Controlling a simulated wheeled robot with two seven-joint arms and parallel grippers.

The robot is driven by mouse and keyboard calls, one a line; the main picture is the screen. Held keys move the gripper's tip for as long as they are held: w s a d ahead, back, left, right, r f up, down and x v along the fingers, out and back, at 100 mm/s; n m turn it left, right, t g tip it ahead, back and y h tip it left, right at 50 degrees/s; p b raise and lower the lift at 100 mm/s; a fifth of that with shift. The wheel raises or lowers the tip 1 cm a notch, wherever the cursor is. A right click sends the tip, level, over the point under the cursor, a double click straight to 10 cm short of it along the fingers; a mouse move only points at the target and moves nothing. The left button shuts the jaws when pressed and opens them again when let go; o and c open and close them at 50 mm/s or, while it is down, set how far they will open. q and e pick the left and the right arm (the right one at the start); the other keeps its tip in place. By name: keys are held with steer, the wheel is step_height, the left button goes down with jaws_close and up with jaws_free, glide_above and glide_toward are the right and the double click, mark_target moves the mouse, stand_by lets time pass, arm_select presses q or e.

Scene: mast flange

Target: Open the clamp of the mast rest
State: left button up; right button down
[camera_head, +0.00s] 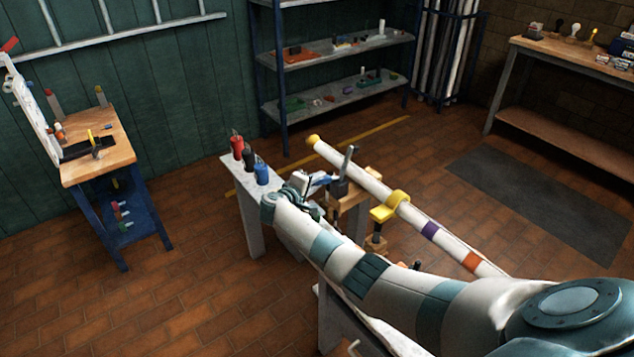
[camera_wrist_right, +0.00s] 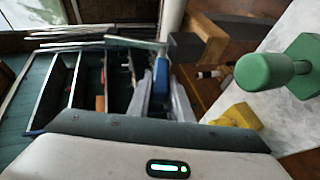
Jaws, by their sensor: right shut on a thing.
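The white mast (camera_head: 455,253), with a yellow tip and yellow, purple and orange bands, lies slanting across the middle of the head view. The mast rest (camera_head: 352,202) is a wooden block under it, also seen in the right wrist view (camera_wrist_right: 210,42). Its clamp has a dark grey block (camera_head: 338,187) with a grey bar standing up beside the mast, and a blue handle (camera_wrist_right: 161,76). My right gripper (camera_head: 316,181) is at the clamp, its fingers (camera_wrist_right: 162,98) shut on the blue handle. My arm hides part of the rest. My left gripper is out of view.
Red, black and blue bottles (camera_head: 249,157) stand on the narrow white bench (camera_head: 241,185) left of my right gripper. A yellow collar (camera_head: 398,198) sits around the mast. A green knob (camera_wrist_right: 265,71) stands close on the right in the wrist view.

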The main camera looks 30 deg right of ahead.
steer(key=shift+s+f, duration=0.1)
steer(key=shift+f, duration=0.05)
steer(key=c, duration=1.6)
jaws_free()
steer(key=shift+a, duration=0.1)
steer(key=shift+s+a+r, duration=0.15)
steer(key=shift+a+r, duration=0.1)
steer(key=shift+a, duration=0.2)
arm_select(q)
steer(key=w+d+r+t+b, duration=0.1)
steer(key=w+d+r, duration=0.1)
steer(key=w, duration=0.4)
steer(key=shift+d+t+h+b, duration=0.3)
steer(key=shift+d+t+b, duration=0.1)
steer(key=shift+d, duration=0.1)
arm_select(e)
steer(key=v, duration=1.6)
steer(key=shift+s, duration=0.1)
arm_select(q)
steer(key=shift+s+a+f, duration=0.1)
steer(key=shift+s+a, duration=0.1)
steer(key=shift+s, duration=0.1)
